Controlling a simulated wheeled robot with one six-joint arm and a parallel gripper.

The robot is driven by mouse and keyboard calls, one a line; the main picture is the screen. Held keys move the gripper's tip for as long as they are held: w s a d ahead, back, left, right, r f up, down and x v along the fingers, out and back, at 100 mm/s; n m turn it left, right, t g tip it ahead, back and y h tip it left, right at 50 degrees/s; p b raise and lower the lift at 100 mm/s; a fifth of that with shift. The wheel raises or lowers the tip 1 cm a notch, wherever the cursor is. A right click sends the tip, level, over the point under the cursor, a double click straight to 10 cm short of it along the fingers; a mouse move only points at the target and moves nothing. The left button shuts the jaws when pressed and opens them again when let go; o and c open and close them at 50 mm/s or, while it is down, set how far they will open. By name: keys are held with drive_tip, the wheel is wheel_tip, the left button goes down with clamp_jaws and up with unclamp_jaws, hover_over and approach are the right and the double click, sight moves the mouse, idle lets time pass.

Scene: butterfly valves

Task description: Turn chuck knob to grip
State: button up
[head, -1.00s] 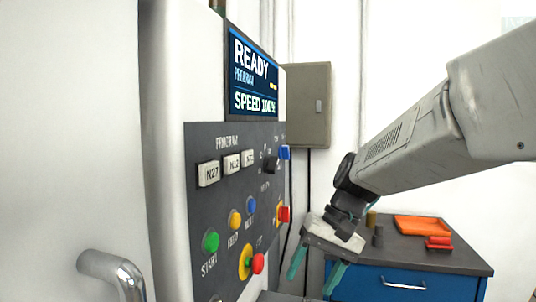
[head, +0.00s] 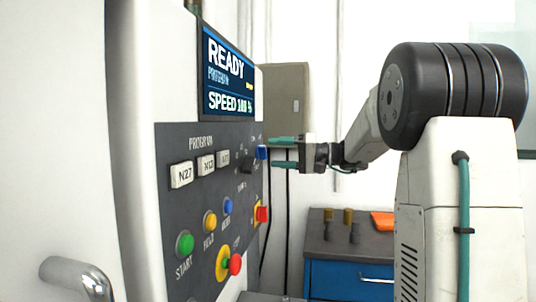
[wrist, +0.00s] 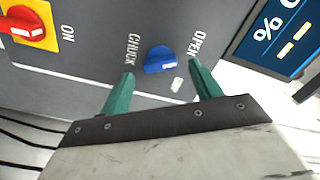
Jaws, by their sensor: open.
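The chuck knob is a blue knob (head: 262,152) at the right edge of the control panel in the head view. Nothing is held.
A red knob on a yellow plate (wrist: 30,27) is to the knob's left in the wrist view. The screen (head: 229,77) reads READY. Other panel buttons, including the green START button (head: 185,244), are further left. A blue cabinet (head: 345,280) stands below my arm.

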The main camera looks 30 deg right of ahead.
sight(266, 153)
drive_tip(key=shift+x, duration=1.75)
drive_tip(key=shift+c, duration=0.3)
drive_tip(key=c, duration=0.9)
drive_tip(key=shift+m, duration=0.4)
drive_tip(key=m, duration=0.5)
drive_tip(key=shift+m, duration=0.3)
drive_tip(key=m, duration=0.5)
drive_tip(key=shift+m, duration=0.3)
